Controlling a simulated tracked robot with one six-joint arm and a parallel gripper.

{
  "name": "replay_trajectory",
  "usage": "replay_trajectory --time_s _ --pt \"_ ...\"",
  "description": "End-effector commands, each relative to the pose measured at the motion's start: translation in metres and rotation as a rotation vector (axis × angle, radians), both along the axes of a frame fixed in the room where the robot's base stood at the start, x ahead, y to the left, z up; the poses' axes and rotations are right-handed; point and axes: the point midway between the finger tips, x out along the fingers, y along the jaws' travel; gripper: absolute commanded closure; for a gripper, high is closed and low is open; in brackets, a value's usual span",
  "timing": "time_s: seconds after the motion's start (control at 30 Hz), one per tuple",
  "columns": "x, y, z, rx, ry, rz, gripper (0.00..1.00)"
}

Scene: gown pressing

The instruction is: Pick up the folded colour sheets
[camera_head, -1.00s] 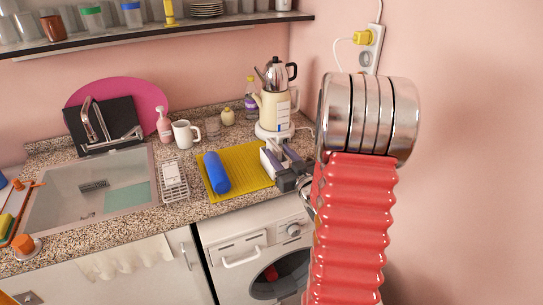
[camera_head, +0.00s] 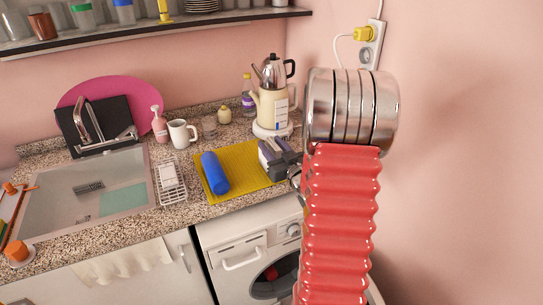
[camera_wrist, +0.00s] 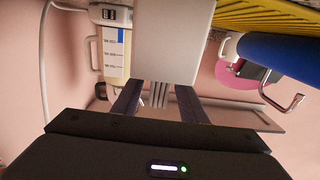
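No thing is clearly readable as colour sheets. The likeliest match is a pale, flat-faced block (camera_wrist: 172,38), straight ahead of my gripper in the wrist view, with thin pale strips at its edge. In the head view, a small whitish piece shows beside my gripper (camera_head: 272,155), at the right end of the yellow ribbed mat (camera_head: 240,187). My gripper (camera_wrist: 160,92) has its two dark fingers apart, with the block at or just beyond their tips. I cannot tell whether they touch it. My red arm with metal rings hides the counter's right end.
A blue roll (camera_head: 214,173) lies on the mat. The cream kettle (camera_head: 273,106) stands close behind my gripper. A white mug (camera_head: 181,134), pink bottle (camera_head: 158,126) and wire rack (camera_head: 170,181) are left. The washing machine (camera_head: 247,246) is below; the wall is at right.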

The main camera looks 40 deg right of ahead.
Motion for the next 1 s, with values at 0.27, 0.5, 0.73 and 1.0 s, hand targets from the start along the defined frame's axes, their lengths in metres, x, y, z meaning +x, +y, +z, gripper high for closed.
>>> replay_trajectory --time_s 0.27,0.5,0.73,1.0 --pt "-0.0024 -0.0027 0.0001 0.0 0.0 -0.006 0.61" --pt "-0.0028 -0.0033 0.0001 0.0 0.0 -0.007 0.7" --pt "-0.0031 -0.0037 0.0001 0.0 0.0 -0.008 0.86" --pt "-0.0033 -0.0041 0.0001 0.0 0.0 -0.009 1.0"
